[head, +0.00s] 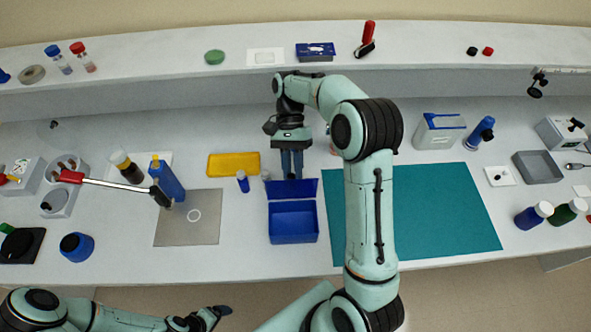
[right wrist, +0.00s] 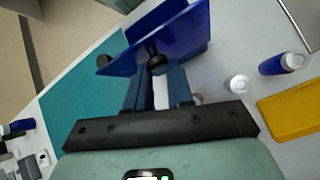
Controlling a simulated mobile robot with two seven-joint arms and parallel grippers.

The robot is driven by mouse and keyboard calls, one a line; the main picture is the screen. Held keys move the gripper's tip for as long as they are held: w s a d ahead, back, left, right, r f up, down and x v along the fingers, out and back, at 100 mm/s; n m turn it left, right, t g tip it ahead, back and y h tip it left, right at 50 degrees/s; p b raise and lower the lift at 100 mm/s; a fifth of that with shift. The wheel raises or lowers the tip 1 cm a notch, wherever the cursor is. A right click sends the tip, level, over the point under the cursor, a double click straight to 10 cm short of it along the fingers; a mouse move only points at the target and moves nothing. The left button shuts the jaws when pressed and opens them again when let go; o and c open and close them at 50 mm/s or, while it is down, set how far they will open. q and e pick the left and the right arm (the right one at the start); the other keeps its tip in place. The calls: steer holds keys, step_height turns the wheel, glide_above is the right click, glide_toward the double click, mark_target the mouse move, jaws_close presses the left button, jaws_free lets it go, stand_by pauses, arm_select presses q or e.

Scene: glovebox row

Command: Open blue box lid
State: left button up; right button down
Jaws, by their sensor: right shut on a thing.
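The blue box (head: 293,238) stands at the middle of the bench, and its inside shows from above. Its blue lid (head: 306,188) is raised along the box's far edge. My right gripper (head: 291,176) comes down behind the lid, fingers pointing down. In the right wrist view the lid (right wrist: 178,38) is tilted up beyond my fingers, and the gripper (right wrist: 156,75) is shut on a dark knob (right wrist: 155,62) on it. The lid hides most of the box there. My left gripper (head: 217,312) is low in the head view, off the bench's front edge; its jaws are too small to read.
A teal mat (head: 450,205) lies right of the box, partly under my right arm. A grey plate (head: 185,232) lies to its left. A small blue bottle (head: 243,181) and a yellow tray (head: 233,164) stand close behind at left. A shelf (head: 180,67) runs along the back.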

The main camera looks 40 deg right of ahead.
steer(key=shift+w+a+f, duration=0.25)
steer(key=shift+w+f, duration=0.05)
steer(key=shift+f, duration=0.05)
steer(key=c, duration=1.2)
jaws_free()
steer(key=shift+o, duration=1.1)
steer(key=shift+w, duration=0.1)
steer(key=shift+a+g, duration=0.15)
steer(key=shift+g, duration=0.15)
steer(key=shift+r, duration=0.1)
steer(key=shift+d, duration=0.25)
